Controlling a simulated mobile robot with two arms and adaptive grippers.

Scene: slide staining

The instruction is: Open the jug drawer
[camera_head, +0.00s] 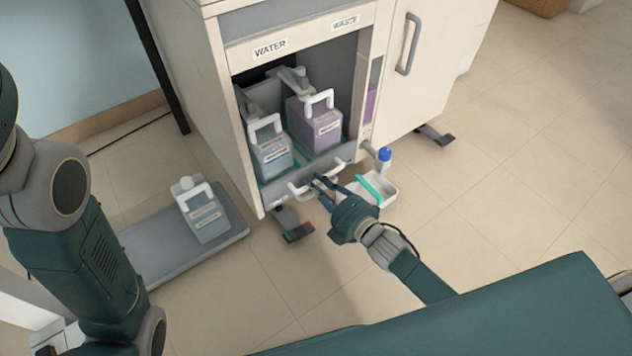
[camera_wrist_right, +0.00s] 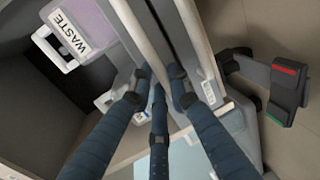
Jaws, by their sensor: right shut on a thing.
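The jug drawer (camera_head: 278,190) is the low grey-fronted tray at the bottom of the open cabinet bay. It holds a water jug (camera_head: 268,148) and a purple waste jug (camera_head: 316,125). Its white bar handle (camera_head: 298,191) runs along the front. My right gripper (camera_head: 322,182) is at the handle's middle, shut on it. In the right wrist view the blue fingers (camera_wrist_right: 160,82) lie around the pale handle bar (camera_wrist_right: 143,40), partly hiding it. The waste jug (camera_wrist_right: 85,25) shows there at upper left. My left arm shows at the left, but its gripper is out of view.
A cabinet door with a handle (camera_head: 409,45) stands farther right. Another jug (camera_head: 204,212) stands on a grey floor platform (camera_head: 170,252) at left.

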